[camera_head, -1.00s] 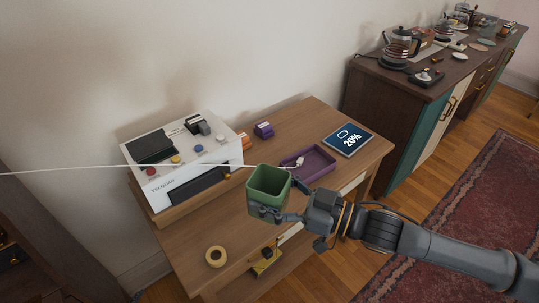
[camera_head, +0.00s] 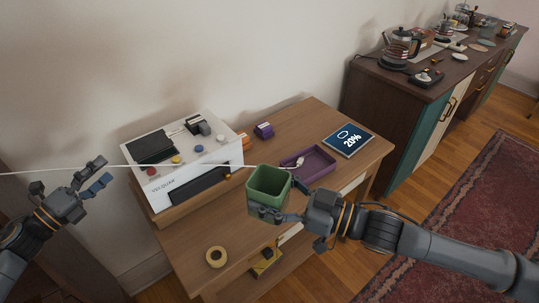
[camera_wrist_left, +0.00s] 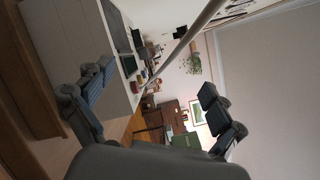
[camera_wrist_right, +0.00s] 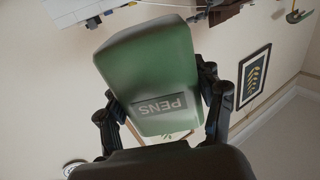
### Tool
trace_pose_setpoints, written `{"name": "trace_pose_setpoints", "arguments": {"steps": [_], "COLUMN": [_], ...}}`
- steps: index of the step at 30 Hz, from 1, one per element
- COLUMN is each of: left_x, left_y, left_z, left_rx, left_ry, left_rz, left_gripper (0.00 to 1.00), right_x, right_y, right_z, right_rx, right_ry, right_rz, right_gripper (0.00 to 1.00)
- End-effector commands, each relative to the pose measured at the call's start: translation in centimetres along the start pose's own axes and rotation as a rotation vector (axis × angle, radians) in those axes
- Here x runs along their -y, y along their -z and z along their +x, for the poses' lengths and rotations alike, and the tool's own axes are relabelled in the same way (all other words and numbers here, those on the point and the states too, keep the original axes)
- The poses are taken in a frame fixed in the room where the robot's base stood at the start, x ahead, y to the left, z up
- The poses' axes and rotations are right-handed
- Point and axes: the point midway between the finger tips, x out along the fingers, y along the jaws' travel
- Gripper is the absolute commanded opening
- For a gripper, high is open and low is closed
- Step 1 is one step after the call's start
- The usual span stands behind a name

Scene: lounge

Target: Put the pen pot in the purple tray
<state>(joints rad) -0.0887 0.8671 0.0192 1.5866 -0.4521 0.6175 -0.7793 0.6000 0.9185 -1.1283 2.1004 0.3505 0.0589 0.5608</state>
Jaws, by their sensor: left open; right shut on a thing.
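The green pen pot (camera_head: 268,187) is held upright by my right gripper (camera_head: 285,212), above the wooden desk and just left of the purple tray. In the right wrist view the pot (camera_wrist_right: 152,72) sits between the fingers with its PENS label showing. The purple tray (camera_head: 325,155) lies on the desk with a small white item (camera_head: 299,163) in its left part; the pot hides part of its near left side. My left gripper (camera_head: 97,178) is open and empty, left of the white machine and close to a white cable.
A white box-shaped machine (camera_head: 165,185) stands at the desk's left. A tablet reading 20% (camera_head: 348,140) lies right of the tray, and a purple block (camera_head: 264,130) behind. The front middle of the desk is clear.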

Motion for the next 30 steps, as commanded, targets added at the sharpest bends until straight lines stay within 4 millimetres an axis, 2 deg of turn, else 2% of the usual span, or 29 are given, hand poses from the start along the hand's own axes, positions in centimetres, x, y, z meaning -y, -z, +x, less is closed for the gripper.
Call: {"name": "trace_pose_setpoints", "arguments": {"steps": [1,3,8,14,19,23,30], "left_x": [1.9,4.3,8.6,10.0,12.4,15.3,22.1], "left_y": [0.7,1.9,5.3,7.9,10.9,13.9,20.2], "left_z": [0.1,0.3,1.6,5.1,9.5,13.4,19.5], "left_rx": [-0.059,-0.131,-0.280,-0.354,-0.465,-0.597,-0.897], "left_ry": [0.027,0.069,0.179,0.250,0.309,0.341,0.312], "left_rz": [0.079,0.171,0.264,0.100,-0.073,-0.198,-0.347], "left_gripper": [0.94,0.94,0.94,0.94,0.94,0.94,0.94], "right_x": [0.0,0.0,0.0,0.0,0.0,0.0,0.0], "right_y": [0.1,0.1,0.1,0.1,0.1,0.1,0.1], "right_z": [0.0,0.0,0.0,0.0,0.0,0.0,0.0], "right_rx": [-0.002,-0.002,-0.002,-0.002,-0.002,-0.002,-0.002], "right_ry": [0.001,0.000,0.000,0.000,0.000,0.000,0.001], "right_rz": [-0.001,-0.001,-0.001,-0.001,-0.001,-0.001,-0.001], "right_gripper": [0.28,0.28,0.28,0.28,0.28,0.28,0.28]}}
